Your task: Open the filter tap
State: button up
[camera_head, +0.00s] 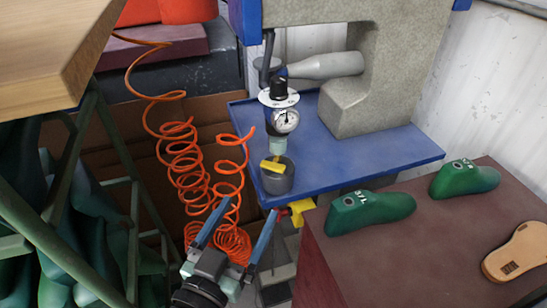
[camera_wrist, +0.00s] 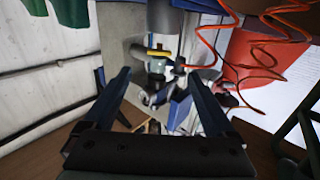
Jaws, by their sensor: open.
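A filter unit with a round pressure gauge (camera_head: 285,120) and a black knob stands at the near left of the blue machine table. Below the gauge is a grey bowl (camera_head: 278,182) with a yellow piece (camera_head: 273,166) at its top. A second yellow handle (camera_head: 302,212) with a red part beside it sits lower, under the table edge. I cannot tell for sure which yellow part is the filter tap. In the wrist view a yellow lever (camera_wrist: 158,53) lies ahead, between the finger lines. My gripper (camera_head: 247,212) is open and empty, left of the lower yellow handle; its fingers also show in the wrist view (camera_wrist: 158,75).
A coiled orange hose (camera_head: 190,170) hangs close to the left of my gripper. The blue table (camera_head: 390,155) carries a grey press. A brown bench (camera_head: 400,250) at the right holds green shoe lasts (camera_head: 370,212) and a sole. A green rack (camera_head: 90,200) stands left.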

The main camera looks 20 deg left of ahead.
aim_at(271, 169)
jog(key=w, duration=0.3)
jog(key=w+p, duration=0.1)
jog(key=w, duration=0.3)
jog(key=w+d+p, duration=0.1)
jog(key=w, duration=0.3)
jog(key=shift+c, duration=0.3)
jog(key=c, duration=1.3)
jog(key=shift+n+b, duration=0.3)
jog(key=shift+n, duration=2.5)
jog(key=o, duration=1.4)
jog(key=shift+c, duration=0.2)
